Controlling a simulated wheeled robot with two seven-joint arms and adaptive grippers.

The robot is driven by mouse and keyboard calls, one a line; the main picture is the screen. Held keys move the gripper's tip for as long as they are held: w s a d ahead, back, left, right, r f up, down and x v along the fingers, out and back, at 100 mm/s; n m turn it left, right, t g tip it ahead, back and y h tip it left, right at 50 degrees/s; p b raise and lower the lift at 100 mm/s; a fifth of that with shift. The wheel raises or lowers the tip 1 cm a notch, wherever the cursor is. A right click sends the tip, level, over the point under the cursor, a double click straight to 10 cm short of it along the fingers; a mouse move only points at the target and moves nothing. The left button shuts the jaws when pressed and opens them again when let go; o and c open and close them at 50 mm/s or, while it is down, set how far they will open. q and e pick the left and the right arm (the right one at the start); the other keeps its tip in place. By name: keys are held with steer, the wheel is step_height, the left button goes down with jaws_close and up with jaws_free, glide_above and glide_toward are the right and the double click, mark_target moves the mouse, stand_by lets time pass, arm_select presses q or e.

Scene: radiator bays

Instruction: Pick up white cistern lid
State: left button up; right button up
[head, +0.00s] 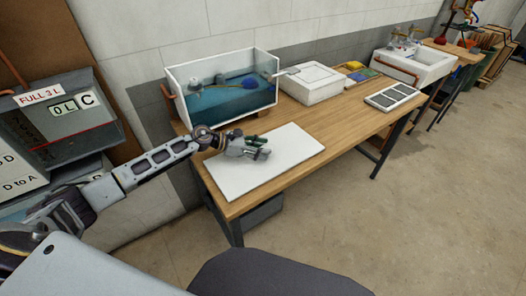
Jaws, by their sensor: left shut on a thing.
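The white cistern lid (285,155) is a flat white slab at the near left end of the wooden workbench (300,117). It lies level, at or just above the bench top; I cannot tell whether there is a gap under it. My left gripper (265,154) is over the middle of the lid and is shut on it. The gripper hides the place where its fingers meet the lid. The open cistern (230,105), with clear walls, blue water and a blue float, stands behind the lid against the wall. My right gripper is not in view.
A white box (312,88) stands right of the cistern, with small yellow and blue items beyond it. A dark panelled frame (392,97) lies near the bench's right end. A white sink (415,66) stands further right. The bench front right of the lid is clear.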

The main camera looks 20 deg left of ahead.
arm_select(q)
steer(key=shift+r, duration=0.2)
steer(key=shift+r, duration=1.55)
steer(key=shift+s+a, duration=0.25)
steer(key=shift+a, duration=0.25)
steer(key=s+a, duration=0.1)
steer(key=a, duration=0.1)
steer(key=s+a, duration=0.2)
steer(key=a, duration=0.1)
steer(key=s+a+b, duration=0.1)
steer(key=a, duration=0.2)
steer(key=shift+s, duration=0.3)
steer(key=shift+s+a, duration=0.45)
steer(key=shift+a, duration=0.35)
steer(key=shift+s+a, duration=0.45)
steer(key=shift+a, duration=0.35)
steer(key=shift+s+a, duration=0.45)
steer(key=shift+a, duration=0.35)
steer(key=shift+s+a, duration=0.4)
steer(key=shift+a, duration=0.3)
steer(key=shift+s+a, duration=0.1)
steer(key=shift+a, duration=0.05)
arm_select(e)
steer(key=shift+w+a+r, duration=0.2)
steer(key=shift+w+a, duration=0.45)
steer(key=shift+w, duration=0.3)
arm_select(q)
steer(key=shift+a, duration=0.1)
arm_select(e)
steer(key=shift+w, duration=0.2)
